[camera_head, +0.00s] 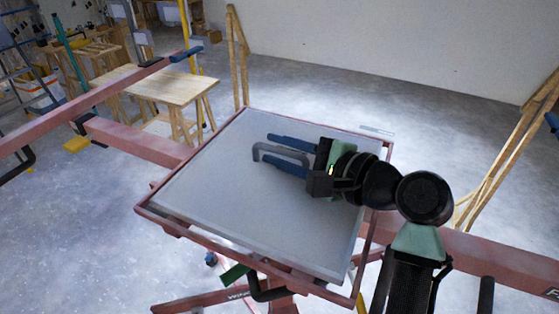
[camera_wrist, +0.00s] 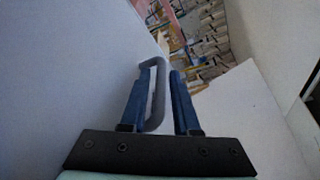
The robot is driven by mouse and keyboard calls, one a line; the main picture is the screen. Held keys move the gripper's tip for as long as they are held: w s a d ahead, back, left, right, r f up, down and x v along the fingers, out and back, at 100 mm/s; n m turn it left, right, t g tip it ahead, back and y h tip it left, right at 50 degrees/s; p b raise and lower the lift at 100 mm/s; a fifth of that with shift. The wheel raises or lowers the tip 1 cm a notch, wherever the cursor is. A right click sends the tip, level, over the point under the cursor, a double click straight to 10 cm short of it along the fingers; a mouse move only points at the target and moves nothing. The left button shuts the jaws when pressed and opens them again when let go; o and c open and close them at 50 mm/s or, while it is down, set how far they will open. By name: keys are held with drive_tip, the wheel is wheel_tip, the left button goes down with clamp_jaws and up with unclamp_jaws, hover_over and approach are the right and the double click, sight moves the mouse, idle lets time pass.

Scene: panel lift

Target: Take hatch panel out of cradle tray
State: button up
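The hatch panel (camera_head: 220,195) is a flat grey sheet lying in the reddish cradle tray (camera_head: 200,238) in the head view. A dark grey U-shaped handle (camera_head: 258,152) stands on the panel and also shows in the wrist view (camera_wrist: 157,100). My gripper (camera_head: 267,148) is low over the panel, with its two blue fingers pointing left. In the wrist view my gripper (camera_wrist: 161,75) is open, and part of the handle is between the fingers, close to the left one. A gap shows between handle and right finger. My wrist hides part of the panel's right side.
Reddish beams (camera_head: 135,142) extend from both sides of the tray. A wooden table (camera_head: 165,85) stands at the back left. Wooden frames stand behind (camera_head: 236,60) and at the right (camera_head: 505,150). The concrete floor (camera_head: 330,90) behind the tray is mostly clear.

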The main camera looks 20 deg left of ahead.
clamp_jaws()
idle(1.4)
drive_tip(key=shift+r, duration=0.1)
